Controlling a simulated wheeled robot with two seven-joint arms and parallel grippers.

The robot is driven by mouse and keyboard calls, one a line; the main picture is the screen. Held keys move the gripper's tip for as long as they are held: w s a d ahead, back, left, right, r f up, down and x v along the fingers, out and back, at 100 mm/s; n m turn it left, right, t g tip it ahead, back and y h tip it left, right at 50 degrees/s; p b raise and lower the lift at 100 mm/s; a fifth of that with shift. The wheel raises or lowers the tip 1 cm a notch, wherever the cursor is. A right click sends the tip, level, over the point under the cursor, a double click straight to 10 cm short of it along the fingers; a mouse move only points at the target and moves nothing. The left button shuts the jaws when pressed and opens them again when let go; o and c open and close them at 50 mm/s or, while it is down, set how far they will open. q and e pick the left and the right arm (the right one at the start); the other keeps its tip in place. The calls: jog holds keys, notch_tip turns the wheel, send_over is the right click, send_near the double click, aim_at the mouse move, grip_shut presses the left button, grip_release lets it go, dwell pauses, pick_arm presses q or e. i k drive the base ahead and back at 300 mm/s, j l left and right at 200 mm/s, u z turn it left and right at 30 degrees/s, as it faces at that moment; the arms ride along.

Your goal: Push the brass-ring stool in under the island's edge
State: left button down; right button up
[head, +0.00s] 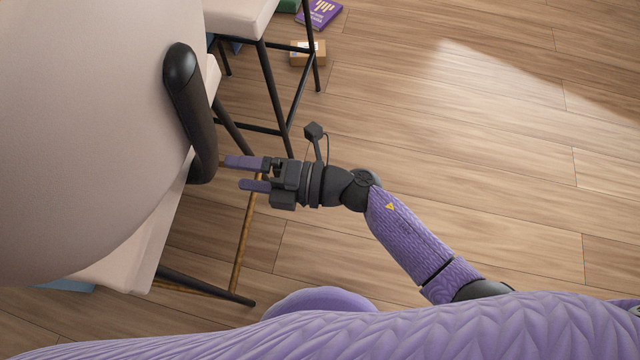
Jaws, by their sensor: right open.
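The brass-ring stool (90,130) fills the left of the head view, close to me. It has a large pale beige back, a black curved bar (190,110) at the back's right edge, a beige seat below and black legs. Part of its brass foot ring (241,235) shows low between the legs. My right gripper (236,174) is open and empty, its fingers pointing left. In the picture it is just right of the black bar; I cannot tell whether it touches the stool. The island's edge cannot be made out. My left gripper is not in view.
Another beige stool (240,16) with black legs and a black foot rail stands beyond. A small cardboard box (307,53), a purple book (320,12) and a green item (287,5) lie near it. The wooden floor (480,150) to the right is clear.

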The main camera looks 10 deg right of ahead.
aim_at(105, 113)
jog(key=k+l, duration=0.1)
jog(key=l, duration=0.85)
jog(key=k+l, duration=0.15)
jog(key=l, duration=0.35)
